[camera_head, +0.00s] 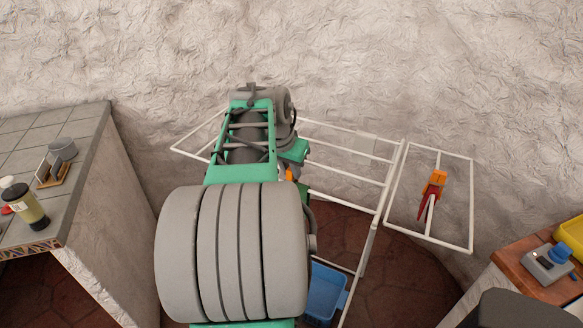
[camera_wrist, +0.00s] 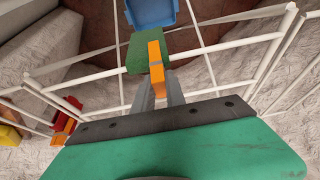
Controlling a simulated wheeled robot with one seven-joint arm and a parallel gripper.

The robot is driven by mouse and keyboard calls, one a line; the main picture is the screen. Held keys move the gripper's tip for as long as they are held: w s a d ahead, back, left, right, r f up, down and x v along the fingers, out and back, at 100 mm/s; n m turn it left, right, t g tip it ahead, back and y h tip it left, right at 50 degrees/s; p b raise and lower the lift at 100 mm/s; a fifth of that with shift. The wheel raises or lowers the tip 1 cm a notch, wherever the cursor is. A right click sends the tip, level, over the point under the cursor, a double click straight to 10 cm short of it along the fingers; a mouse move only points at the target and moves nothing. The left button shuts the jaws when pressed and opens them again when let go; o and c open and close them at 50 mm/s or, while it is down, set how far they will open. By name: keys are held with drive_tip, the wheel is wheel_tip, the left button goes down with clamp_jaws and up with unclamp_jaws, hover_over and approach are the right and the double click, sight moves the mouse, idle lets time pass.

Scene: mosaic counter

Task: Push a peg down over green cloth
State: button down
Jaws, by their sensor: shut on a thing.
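An orange peg (camera_wrist: 157,55) is held between the two grey fingers of my gripper (camera_wrist: 160,84) in the wrist view. The green cloth (camera_wrist: 136,55) hangs on a bar of the white drying rack (camera_head: 345,130). The peg overlaps the right part of the cloth in the wrist view; I cannot tell whether it straddles the cloth or is only in front of it. In the head view my arm hides the cloth and most of the gripper; a small orange bit of the peg (camera_head: 289,174) shows.
A red cloth (camera_head: 427,207) with another orange peg (camera_head: 436,184) hangs on the rack's right wing. A blue basket (camera_head: 323,290) stands on the floor below. A tiled counter (camera_head: 85,135) is at left and a wooden table (camera_head: 515,262) at right. The rough wall is close behind.

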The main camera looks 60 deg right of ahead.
drive_tip(key=shift+f, duration=0.15)
drive_tip(key=c, duration=1.3)
unclamp_jaws()
drive_tip(key=v, duration=0.8)
drive_tip(key=w+a+f+n+t+y+p, duration=0.1)
drive_tip(key=w+a+f+n, duration=0.25)
drive_tip(key=a+f, duration=0.3)
drive_tip(key=w+a+f+n+y+p, duration=0.1)
drive_tip(key=w+a+f+n, duration=0.1)
drive_tip(key=a+f+n, duration=0.45)
drive_tip(key=w+a+r+n+y+p, duration=0.1)
drive_tip(key=w+a+n, duration=0.1)
drive_tip(key=a, duration=0.7)
drive_tip(key=w+a+r+n+t+p, duration=0.1)
drive_tip(key=a+r+n, duration=0.1)
drive_tip(key=a, duration=0.7)
drive_tip(key=w+a+r+n+t+y+p, duration=0.1)
drive_tip(key=a+n, duration=0.3)
drive_tip(key=a, duration=0.5)
drive_tip(key=shift+w+r+y, duration=0.3)
drive_tip(key=shift+w+r, duration=0.15)
drive_tip(key=shift+w, duration=0.35)
